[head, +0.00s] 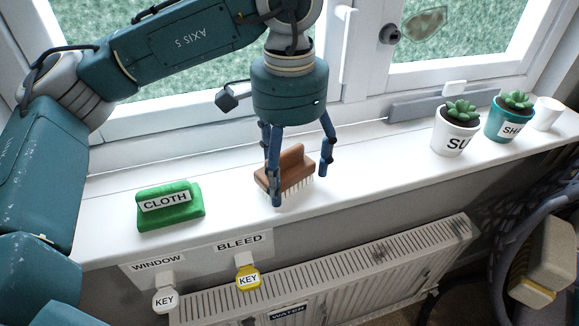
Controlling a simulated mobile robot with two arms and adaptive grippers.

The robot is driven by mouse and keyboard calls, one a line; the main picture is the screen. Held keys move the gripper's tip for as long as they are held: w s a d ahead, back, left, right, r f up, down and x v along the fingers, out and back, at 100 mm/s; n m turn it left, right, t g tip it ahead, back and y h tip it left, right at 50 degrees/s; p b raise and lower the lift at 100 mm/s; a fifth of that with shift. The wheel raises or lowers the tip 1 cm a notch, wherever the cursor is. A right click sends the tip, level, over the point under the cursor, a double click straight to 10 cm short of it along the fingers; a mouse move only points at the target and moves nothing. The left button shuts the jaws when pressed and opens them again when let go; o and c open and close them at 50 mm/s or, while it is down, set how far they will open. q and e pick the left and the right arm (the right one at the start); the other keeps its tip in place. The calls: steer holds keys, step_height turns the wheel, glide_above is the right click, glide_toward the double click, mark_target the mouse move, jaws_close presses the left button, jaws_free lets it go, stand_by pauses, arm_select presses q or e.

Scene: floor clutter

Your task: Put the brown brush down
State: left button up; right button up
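The brown brush (293,164) is on the white window sill, bristles down, with its raised handle on top. My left gripper (300,182) is above it, pointing down, with its blue fingers spread. One finger passes in front of the brush's left part and hides some of it. Another finger stands to the right of the brush, with a gap between them. The brush appears to rest on the sill. My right gripper is not in view.
A green block labelled CLOTH (168,206) lies left on the sill. Potted succulents (456,132) (508,120) and a white cup (546,113) stand right. Tagged keys (248,278) (165,299) hang below the sill's front edge, by a radiator (350,268).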

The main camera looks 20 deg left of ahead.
mark_target(290, 170)
arm_select(q)
steer(key=shift+r, duration=0.7)
step_height(290, 170, up, 11)
